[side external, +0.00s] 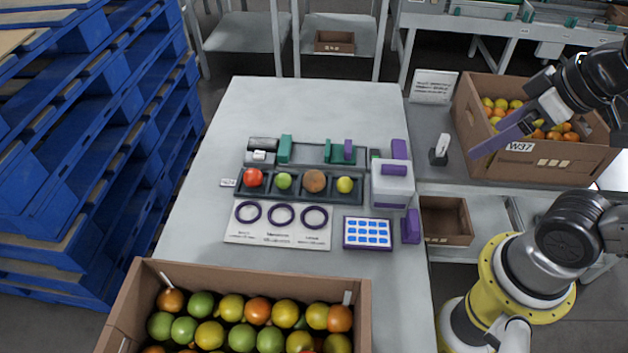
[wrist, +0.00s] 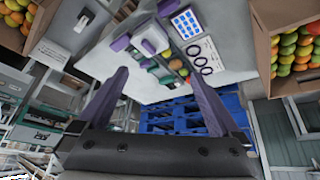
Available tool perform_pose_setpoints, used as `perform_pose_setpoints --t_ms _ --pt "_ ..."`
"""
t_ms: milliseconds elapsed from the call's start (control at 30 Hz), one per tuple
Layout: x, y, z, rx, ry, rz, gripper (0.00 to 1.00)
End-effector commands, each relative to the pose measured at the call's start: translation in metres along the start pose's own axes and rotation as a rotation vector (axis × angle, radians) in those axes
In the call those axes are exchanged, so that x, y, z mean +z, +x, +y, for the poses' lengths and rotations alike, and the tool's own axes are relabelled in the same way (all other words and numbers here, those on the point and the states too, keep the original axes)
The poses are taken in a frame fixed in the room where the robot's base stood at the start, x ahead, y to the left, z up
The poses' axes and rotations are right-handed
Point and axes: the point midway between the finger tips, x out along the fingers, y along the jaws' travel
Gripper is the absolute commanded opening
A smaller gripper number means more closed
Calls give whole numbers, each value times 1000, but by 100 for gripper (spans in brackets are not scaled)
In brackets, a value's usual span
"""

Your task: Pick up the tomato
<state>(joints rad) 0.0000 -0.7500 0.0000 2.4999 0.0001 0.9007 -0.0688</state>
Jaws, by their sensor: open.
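Several single fruits sit in a row in a dark tray (side external: 299,199) on the table in the side external view. They are a red tomato (side external: 253,177) at the left, a green one (side external: 284,181), a larger brownish-orange one (side external: 315,181) and a yellow-green one (side external: 345,184). My gripper (side external: 482,150) is open and empty, high at the right, well apart from the tray. In the wrist view its two purple fingers (wrist: 160,76) are spread wide with nothing between them. The tray's fruits show small beyond them, partly hidden by equipment.
A cardboard box of mixed tomatoes (side external: 140,290) stands at the near table end; another box (side external: 560,163) is near my gripper. A white-and-purple device (side external: 392,185), a blue keypad (side external: 367,233) and a card with three purple rings (side external: 281,236) surround the tray.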

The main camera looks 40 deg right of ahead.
Motion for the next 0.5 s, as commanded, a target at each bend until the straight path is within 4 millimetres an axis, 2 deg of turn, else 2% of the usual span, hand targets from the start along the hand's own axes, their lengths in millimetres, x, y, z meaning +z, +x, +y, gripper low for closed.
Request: perform_pose_setpoints --t_ms 67,167,333,500 --pt "-3 -2 0 1 -86 8 100" --pt "-22 -14 2 8 -230 45 100" --pt "-70 -20 3 9 -509 44 100" --pt "-128 -6 0 -14 -796 7 100"
